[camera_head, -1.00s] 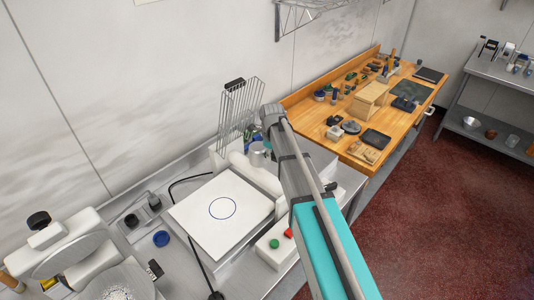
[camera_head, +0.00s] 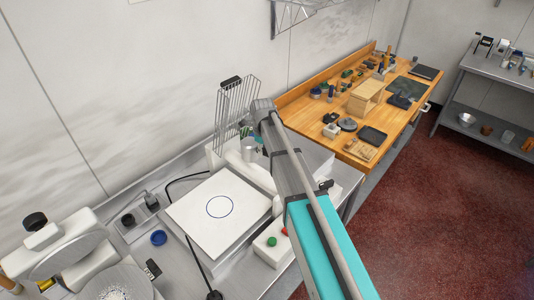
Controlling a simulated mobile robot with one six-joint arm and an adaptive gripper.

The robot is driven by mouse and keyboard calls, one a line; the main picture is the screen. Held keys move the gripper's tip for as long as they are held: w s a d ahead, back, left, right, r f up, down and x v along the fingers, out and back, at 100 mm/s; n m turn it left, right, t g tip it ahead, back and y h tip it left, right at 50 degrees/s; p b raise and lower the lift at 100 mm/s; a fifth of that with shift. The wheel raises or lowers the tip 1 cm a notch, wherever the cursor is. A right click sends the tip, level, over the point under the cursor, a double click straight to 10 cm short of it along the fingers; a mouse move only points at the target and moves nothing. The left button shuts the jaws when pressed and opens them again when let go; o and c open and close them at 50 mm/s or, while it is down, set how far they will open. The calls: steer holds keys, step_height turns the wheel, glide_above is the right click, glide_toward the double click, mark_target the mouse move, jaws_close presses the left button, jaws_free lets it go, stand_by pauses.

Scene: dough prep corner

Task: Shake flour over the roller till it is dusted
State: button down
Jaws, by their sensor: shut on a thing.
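A small silver metal cylinder, seemingly the flour shaker (camera_head: 249,151), hangs upright at the end of my arm. My gripper (camera_head: 252,137) is shut on it; its fingers are small and partly hidden by the arm. The shaker is above or close beside the white roller (camera_head: 262,179), behind a white board (camera_head: 205,228) marked with a blue circle. My arm covers part of the roller. I cannot make out flour on the roller at this size.
A wire guard (camera_head: 236,104) stands upright behind the roller. A green button (camera_head: 271,241) is on the machine's front. A blue lid (camera_head: 158,238) and a white slicer (camera_head: 62,255) are at left. A crowded wooden bench (camera_head: 332,146) is at right.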

mark_target(256, 146)
steer(key=shift+s+d, duration=0.1)
stand_by(0.4)
steer(key=shift+w+a, duration=0.75)
steer(key=shift+w+a, duration=0.1)
steer(key=shift+w+a, duration=0.4)
steer(key=shift+s+d, duration=0.15)
stand_by(0.5)
steer(key=shift+s+d, duration=0.35)
steer(key=shift+s, duration=0.05)
